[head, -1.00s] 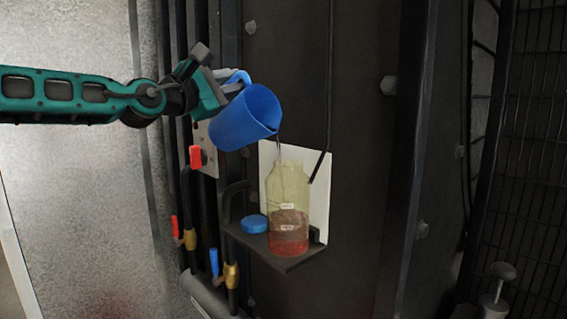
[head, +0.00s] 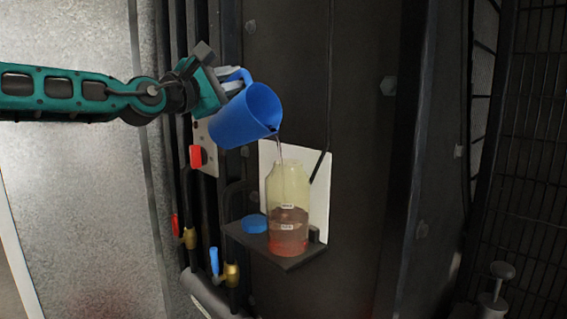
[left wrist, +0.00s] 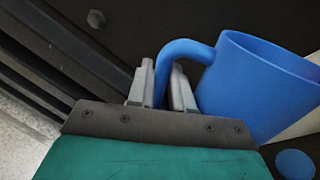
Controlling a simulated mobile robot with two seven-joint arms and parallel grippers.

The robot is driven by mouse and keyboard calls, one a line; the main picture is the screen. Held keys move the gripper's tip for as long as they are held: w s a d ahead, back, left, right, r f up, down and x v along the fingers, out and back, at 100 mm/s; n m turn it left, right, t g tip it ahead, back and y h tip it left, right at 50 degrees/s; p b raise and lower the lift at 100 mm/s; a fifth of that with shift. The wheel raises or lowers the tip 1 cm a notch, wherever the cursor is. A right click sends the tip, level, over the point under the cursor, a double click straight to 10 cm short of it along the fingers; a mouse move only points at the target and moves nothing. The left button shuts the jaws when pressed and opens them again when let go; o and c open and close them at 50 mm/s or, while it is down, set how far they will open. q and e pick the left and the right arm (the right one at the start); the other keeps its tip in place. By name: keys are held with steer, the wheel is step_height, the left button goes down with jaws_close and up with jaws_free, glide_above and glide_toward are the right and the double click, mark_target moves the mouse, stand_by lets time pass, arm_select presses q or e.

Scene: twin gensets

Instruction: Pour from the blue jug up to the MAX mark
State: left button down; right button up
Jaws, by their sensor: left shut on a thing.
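My left gripper (head: 228,84) is shut on the handle of the blue jug (head: 243,117); the left wrist view shows its fingers (left wrist: 162,88) around the jug's handle, with the jug body (left wrist: 262,85) to the right. The jug is tilted with its rim to the right. A thin stream falls from the rim into the open mouth of a clear yellowish bottle (head: 282,183). Reddish liquid stands in the bottle's lower half, with its surface close to the upper white label (head: 288,206). The label lettering is too small to read. My right gripper is not in view.
The bottle stands on a small dark shelf (head: 286,263) beside a blue cap (head: 254,223), in front of a white panel (head: 320,200). Pipes with a red valve handle (head: 197,157) and a blue one (head: 214,262) run left of the shelf.

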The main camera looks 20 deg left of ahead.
arm_select(q)
steer(key=shift+s+d+r+m+p, duration=0.1)
steer(key=shift+d+r+m+p, duration=0.3)
steer(key=shift+r+m+p, duration=0.45)
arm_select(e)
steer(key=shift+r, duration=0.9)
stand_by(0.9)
arm_select(q)
steer(key=shift+s+d+r+m+h+b, duration=0.2)
steer(key=shift+d+r+m+h+b, duration=0.4)
steer(key=shift+m+b, duration=0.4)
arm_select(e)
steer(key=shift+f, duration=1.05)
